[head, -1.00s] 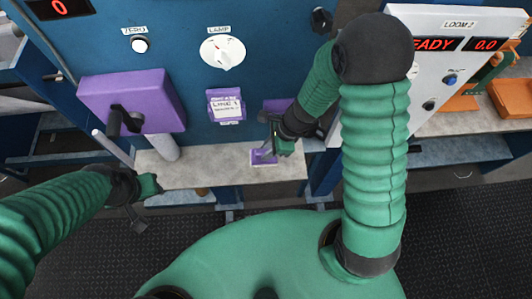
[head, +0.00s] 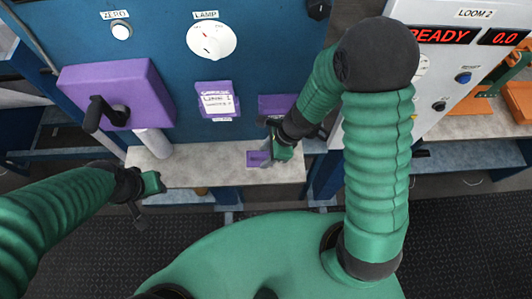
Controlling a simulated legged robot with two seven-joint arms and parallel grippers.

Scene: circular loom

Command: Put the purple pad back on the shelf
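A small purple pad (head: 256,158) lies at or just over the front part of the pale grey shelf (head: 190,170) below the blue panel. My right gripper (head: 267,158) points down at the pad's right side, and its fingers overlap the pad in view. Whether the fingers are closed on it or only beside it is too small to tell. My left gripper (head: 142,216) hangs in front of the shelf's left end, away from the pad. Its fingers are too dark and small to read.
A purple box with a black handle (head: 118,95) juts from the panel at left, above a white cylinder (head: 153,143). A purple label holder (head: 217,100) and another purple piece (head: 277,103) are on the panel. The loom 2 cabinet (head: 440,75) stands right. The shelf's middle is clear.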

